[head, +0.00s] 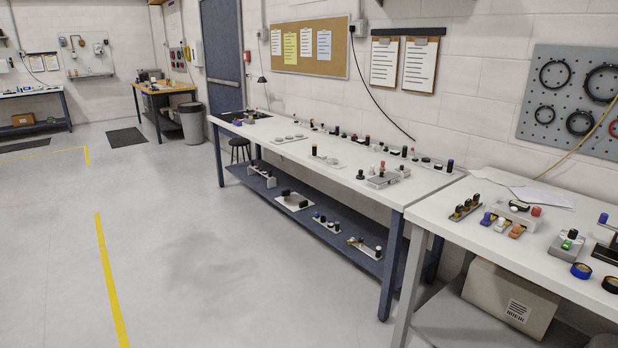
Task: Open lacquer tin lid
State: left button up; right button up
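No thing in the head view can be told for sure as the lacquer tin. The second is cut by the picture's right edge. Whether either has a lid, open or shut, is too small to tell. Neither of my grippers shows in this view.
A long white workbench (340,174) with several small fixtures runs along the wall, with a lower shelf. The near table (480,247) holds several small parts and papers (520,188). A beige box (508,298) sits beneath. Open grey floor (200,250) lies left.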

aim_at(402, 168)
jog(key=i, duration=1.1)
jog(key=i+j+z, duration=0.1)
jog(key=i, duration=0.95)
jog(key=i+z, duration=0.4)
jog(key=i+j+z, duration=0.25)
jog(key=z, duration=0.2)
jog(key=i+j+z, duration=0.6)
jog(key=z, duration=0.2)
jog(key=j, duration=0.1)
